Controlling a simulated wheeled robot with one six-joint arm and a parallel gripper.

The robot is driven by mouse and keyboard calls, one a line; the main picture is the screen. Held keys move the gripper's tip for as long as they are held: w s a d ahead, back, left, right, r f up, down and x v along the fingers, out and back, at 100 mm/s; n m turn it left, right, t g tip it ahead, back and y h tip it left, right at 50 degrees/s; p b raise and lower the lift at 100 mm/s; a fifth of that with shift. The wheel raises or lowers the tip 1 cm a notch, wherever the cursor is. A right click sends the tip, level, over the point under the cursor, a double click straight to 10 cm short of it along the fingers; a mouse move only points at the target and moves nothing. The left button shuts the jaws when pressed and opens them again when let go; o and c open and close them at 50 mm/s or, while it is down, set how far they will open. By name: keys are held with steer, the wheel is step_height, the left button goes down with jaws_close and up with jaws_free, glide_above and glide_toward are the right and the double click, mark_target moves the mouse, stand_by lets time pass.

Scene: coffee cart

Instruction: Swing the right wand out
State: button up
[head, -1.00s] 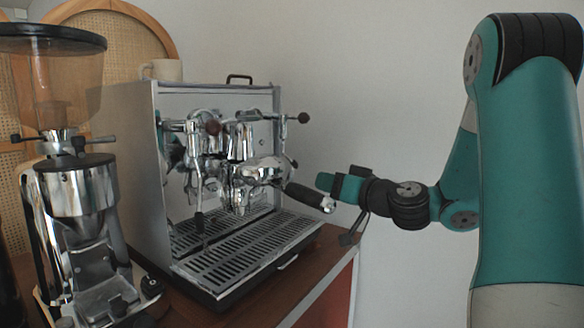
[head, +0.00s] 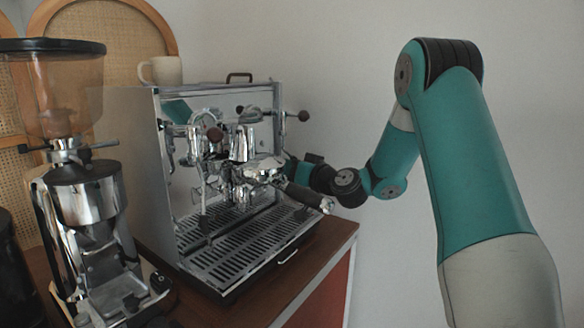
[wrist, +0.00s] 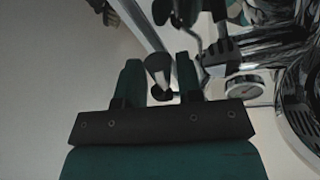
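The espresso machine (head: 215,110) stands on the wooden cart. Its right wand cannot be made out clearly in the head view, where the portafilter handle (head: 303,194) and my wrist crowd that side. In the wrist view my gripper (wrist: 158,75) has its two teal fingers apart. A pale, tapered metal piece with a dark end (wrist: 162,94) shows in the gap between them; it may be the right wand. I cannot tell whether the fingers touch it. In the head view my gripper is at the machine's right side, partly hidden behind the portafilter handle.
A grinder (head: 85,205) stands left of the machine. A cream mug (head: 161,70) sits on top of the machine. The slotted drip tray (head: 245,245) lies below the group. A gauge (wrist: 244,86) is close to the right finger. Open space lies right of the cart.

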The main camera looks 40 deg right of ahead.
jaws_close()
steer(key=shift+s+r+g+p, duration=0.3)
steer(key=shift+r+p, duration=0.15)
steer(key=shift+p, duration=0.3)
steer(key=s+g+p, duration=0.1)
steer(key=p, duration=0.1)
steer(key=s+d+g+p, duration=0.1)
steer(key=g+p, duration=0.1)
steer(key=p, duration=0.1)
steer(key=shift+r+n+h, duration=0.15)
steer(key=shift+n+h, duration=0.25)
steer(key=shift+o, duration=0.5)
jaws_free()
steer(key=shift+s, duration=0.1)
steer(key=b+v, duration=0.4)
steer(key=v, duration=1.3)
steer(key=shift+r, duration=0.35)
